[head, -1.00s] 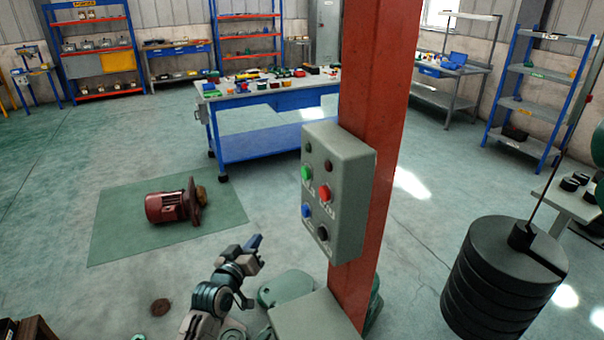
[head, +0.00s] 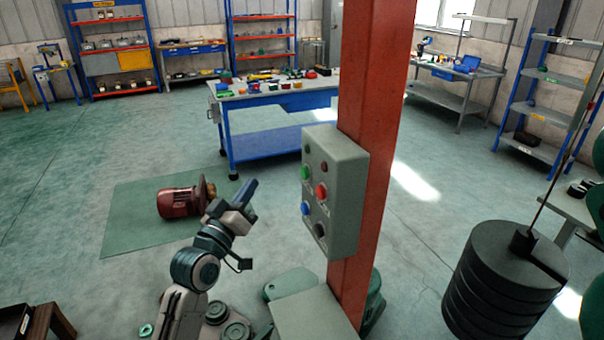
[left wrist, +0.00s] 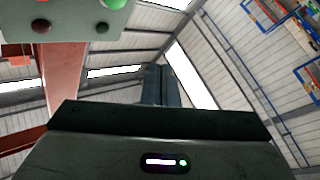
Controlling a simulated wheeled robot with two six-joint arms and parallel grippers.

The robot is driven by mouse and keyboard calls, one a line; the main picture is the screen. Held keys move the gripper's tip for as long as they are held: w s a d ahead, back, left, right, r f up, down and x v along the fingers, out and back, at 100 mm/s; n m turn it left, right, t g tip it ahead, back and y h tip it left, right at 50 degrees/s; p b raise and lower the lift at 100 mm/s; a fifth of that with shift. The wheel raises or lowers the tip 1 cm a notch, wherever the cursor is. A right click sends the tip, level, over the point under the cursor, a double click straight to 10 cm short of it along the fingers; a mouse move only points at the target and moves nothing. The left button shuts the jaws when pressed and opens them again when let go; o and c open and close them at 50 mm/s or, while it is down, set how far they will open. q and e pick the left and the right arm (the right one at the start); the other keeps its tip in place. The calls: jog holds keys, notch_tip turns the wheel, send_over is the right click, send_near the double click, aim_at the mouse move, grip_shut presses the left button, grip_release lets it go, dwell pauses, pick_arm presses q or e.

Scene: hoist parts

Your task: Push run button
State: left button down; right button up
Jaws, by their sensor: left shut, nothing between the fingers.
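A grey control box (head: 343,195) is fixed to a red column. Its face carries a green button (head: 305,173), a red button (head: 321,190), a blue button (head: 305,209), a black knob (head: 320,229) and two dark lamps above. The labels are too small to read, so I cannot tell which is marked run. My left gripper (head: 248,190) is shut and empty, left of the box and apart from it. In the left wrist view its closed fingers (left wrist: 158,85) point up, with the green button (left wrist: 112,3) at the top edge. My right gripper is not in view.
A stack of dark round weights (head: 505,285) hangs at the right. A red motor (head: 183,200) lies on a green mat (head: 130,235). A blue workbench (head: 265,145) stands behind the box. The space between my left gripper and the box is free.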

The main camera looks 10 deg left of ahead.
aim_at(305, 173)
pick_arm(q)
jog(key=w+d+b, duration=0.3)
jog(key=w+d, duration=0.2)
jog(key=d, duration=0.2)
jog(key=shift+d, duration=0.2)
dwell(0.7)
dwell(0.8)
jog(key=shift+d, duration=0.15)
dwell(0.5)
jog(key=shift+w+d, duration=0.2)
